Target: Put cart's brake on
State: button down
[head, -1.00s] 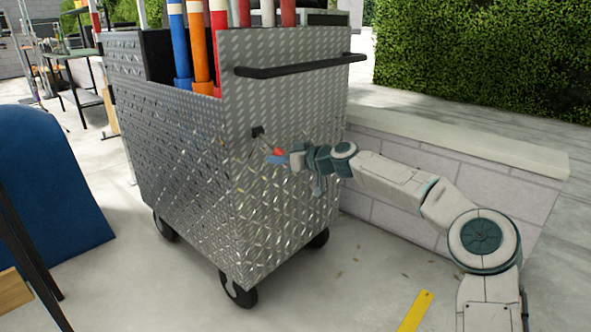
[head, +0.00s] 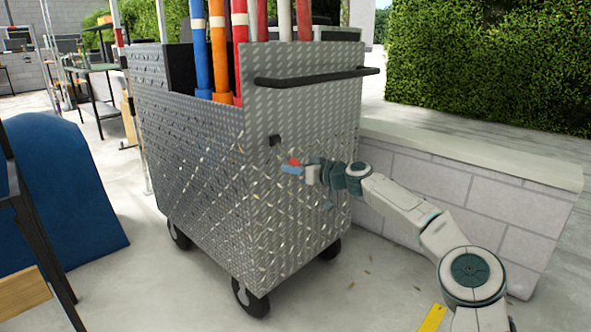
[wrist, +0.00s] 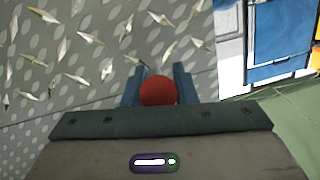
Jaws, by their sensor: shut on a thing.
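The cart (head: 200,165) is a metal diamond-plate box on black wheels, standing upright in the head view. A small black mount (head: 275,141) sits on its end panel below the black handle bar. The brake lever's red knob (head: 294,161) is just below and right of that mount. My gripper (head: 292,168) has its blue fingers shut on the knob, close to the panel. In the wrist view the red knob (wrist: 158,91) sits between the two blue fingers (wrist: 158,85). The lever's rod is mostly hidden there.
A low block wall (head: 450,190) runs close behind the cart on the right, with a hedge (head: 490,60) beyond. A blue curved panel (head: 60,190) stands at left. Coloured tubes (head: 217,60) rise from the cart. Paved floor in front of the cart is mostly clear.

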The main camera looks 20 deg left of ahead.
jog(key=c, duration=1.2)
grip_release()
jog(key=shift+a+f, duration=0.2)
jog(key=shift+o, duration=0.2)
jog(key=shift+d, duration=0.1)
jog(key=shift+r, duration=0.1)
jog(key=shift+s+d, duration=0.15)
jog(key=shift+d, duration=0.5)
jog(key=p+v, duration=0.1)
jog(key=v, duration=1.1)
jog(key=shift+d+p, duration=0.2)
jog(key=shift+p, duration=0.2)
jog(key=shift+s+r, duration=0.1)
